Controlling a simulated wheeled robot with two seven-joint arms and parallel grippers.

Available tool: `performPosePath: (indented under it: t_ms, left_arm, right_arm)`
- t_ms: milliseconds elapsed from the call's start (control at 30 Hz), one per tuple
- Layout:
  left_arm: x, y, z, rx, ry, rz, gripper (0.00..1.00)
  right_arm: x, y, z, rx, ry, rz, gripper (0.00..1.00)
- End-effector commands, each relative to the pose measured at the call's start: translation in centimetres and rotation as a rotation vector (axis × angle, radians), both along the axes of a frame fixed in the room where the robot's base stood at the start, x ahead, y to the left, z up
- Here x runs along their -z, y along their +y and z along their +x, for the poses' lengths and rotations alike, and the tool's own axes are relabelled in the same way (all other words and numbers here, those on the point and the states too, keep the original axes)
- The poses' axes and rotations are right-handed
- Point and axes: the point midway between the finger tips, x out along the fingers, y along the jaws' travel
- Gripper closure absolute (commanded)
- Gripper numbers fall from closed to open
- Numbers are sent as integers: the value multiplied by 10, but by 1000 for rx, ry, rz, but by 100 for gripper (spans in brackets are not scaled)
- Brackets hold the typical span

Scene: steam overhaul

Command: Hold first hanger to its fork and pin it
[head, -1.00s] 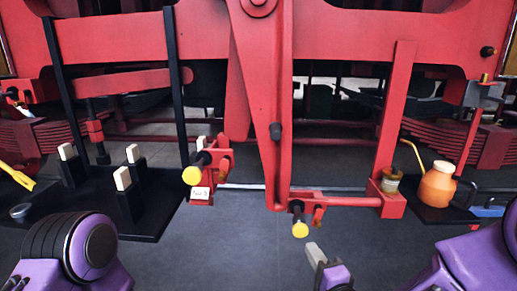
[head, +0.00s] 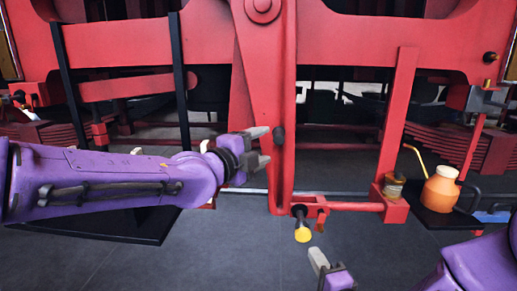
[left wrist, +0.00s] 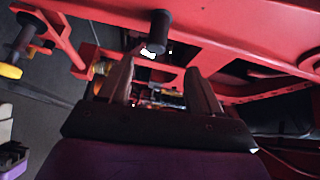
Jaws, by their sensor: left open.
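A long red bar (head: 284,165), which looks like the hanger, hangs down the middle of the frame. A dark peg (head: 278,134) sticks out of it; in the left wrist view a dark peg (left wrist: 158,32) stands just beyond the fingertips. At the bar's foot is a small red bracket (head: 311,203), perhaps the fork, with a yellow-ended black pin (head: 302,228). My left gripper (head: 265,148) is open and empty at the bar's left edge, near the peg; contact is unclear. My right gripper (head: 320,263) is low in front; only one fingertip shows clearly.
At the right, an orange oil can (head: 440,190) stands on a dark shelf, beside a small jar (head: 393,187) on the red frame. Grey floor lies open below.

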Motion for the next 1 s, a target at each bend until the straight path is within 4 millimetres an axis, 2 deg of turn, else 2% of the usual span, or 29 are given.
performPosePath:
  t_ms: [33, 267, 700, 1000]
  left_arm:
    - [5, 1, 7, -15, -25, 37, 36]
    - [5, -4, 23, -30, -62, 68, 36]
    - [6, -35, 75, -30, -58, 65, 36]
    - [6, -44, 89, -30, -58, 65, 36]
  right_arm:
    - [0, 0, 0, 0, 0, 0, 100]
    - [0, 0, 0, 0, 0, 0, 100]
    - [0, 0, 0, 0, 0, 0, 100]
    - [0, 0, 0, 0, 0, 0, 100]
